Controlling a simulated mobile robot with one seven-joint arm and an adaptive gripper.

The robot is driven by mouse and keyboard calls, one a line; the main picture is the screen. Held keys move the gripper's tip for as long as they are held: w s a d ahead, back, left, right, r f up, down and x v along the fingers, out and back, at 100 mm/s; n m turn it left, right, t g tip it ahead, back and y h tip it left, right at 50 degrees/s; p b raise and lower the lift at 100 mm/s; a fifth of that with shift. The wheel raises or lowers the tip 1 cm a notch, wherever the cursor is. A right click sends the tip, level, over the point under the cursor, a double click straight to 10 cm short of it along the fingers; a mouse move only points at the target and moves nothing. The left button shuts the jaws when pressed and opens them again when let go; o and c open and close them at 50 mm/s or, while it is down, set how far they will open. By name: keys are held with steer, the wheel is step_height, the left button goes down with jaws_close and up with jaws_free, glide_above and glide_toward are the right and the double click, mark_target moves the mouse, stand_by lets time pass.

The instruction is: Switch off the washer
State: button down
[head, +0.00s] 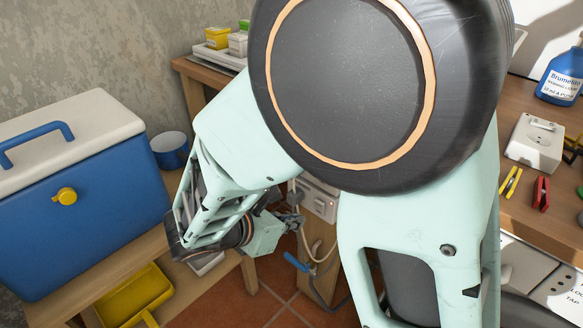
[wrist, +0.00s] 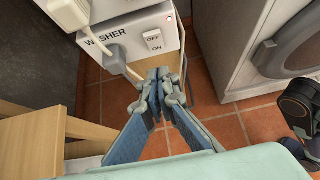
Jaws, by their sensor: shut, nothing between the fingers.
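A white switched socket box marked WASHER (wrist: 125,28) fills the top middle of the wrist view. Its rocker switch (wrist: 153,40), marked OFF above and ON below, is on the right of its front. In the head view the box (head: 317,198) is partly hidden behind my arm. My gripper (wrist: 160,86) is shut and empty, below the switch in the wrist view and apart from it. It also shows in the head view (head: 294,219), left of the box.
A white front-loading machine (wrist: 235,45) stands right of the box. A wooden bench edge (wrist: 30,140) is at the left. A blue-and-white cooler (head: 80,200) and blue mug (head: 170,149) stand left. A workbench (head: 550,205) with a bottle and tools is right. Cables hang below the box.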

mark_target(318, 206)
steer(key=w+d, duration=0.1)
steer(key=w+d+b, duration=0.1)
steer(key=w+d, duration=0.1)
steer(key=w, duration=0.1)
steer(key=shift+w+d+f, duration=0.1)
steer(key=shift+d+f, duration=0.1)
steer(key=shift+f, duration=0.15)
steer(key=shift+w+d+r+p, duration=0.2)
steer(key=shift+r+p, duration=0.2)
steer(key=shift+p, duration=0.45)
steer(key=shift+w+f+g, duration=0.1)
steer(key=shift+g, duration=0.2)
steer(key=shift+f, duration=0.2)
steer(key=shift+r, duration=0.2)
